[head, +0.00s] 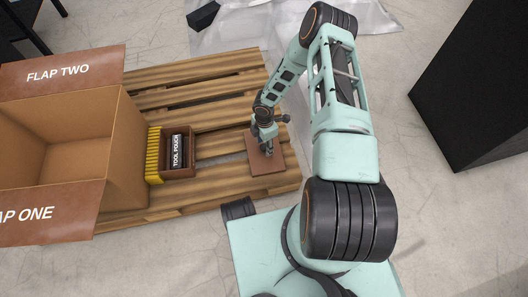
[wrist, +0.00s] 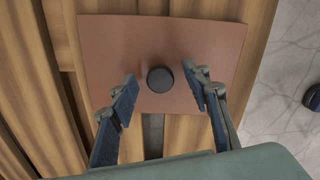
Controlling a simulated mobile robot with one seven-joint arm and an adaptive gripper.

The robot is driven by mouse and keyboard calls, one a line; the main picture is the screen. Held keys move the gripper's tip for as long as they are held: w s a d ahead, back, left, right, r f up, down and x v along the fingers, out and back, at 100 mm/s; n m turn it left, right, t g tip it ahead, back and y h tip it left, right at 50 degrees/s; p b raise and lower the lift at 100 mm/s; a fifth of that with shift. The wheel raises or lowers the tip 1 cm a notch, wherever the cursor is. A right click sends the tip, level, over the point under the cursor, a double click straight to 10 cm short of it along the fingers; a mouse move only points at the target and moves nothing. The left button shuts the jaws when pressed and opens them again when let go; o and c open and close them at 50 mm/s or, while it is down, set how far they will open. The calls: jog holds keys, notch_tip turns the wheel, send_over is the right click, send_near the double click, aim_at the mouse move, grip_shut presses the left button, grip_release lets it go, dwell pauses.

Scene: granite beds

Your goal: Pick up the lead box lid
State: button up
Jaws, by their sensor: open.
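The lead box lid (head: 268,165) is a flat brown square lying on the right part of the wooden pallet. In the wrist view the lid (wrist: 195,38) has a round black knob (wrist: 160,79) at its middle. My gripper (head: 267,146) is over the lid, pointing down. In the wrist view my gripper (wrist: 158,82) is open, with one finger on each side of the knob and a gap to both. I cannot tell exactly how high the fingertips are above the lid. In the head view my gripper hides the knob.
A large open carton (head: 125,150) stands at left. A black block (head: 475,85) stands at right.

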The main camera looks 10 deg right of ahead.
jog(key=shift+f, duration=0.55)
jog(key=shift+r, duration=0.1)
grip_shut()
jog(key=shift+r, duration=0.1)
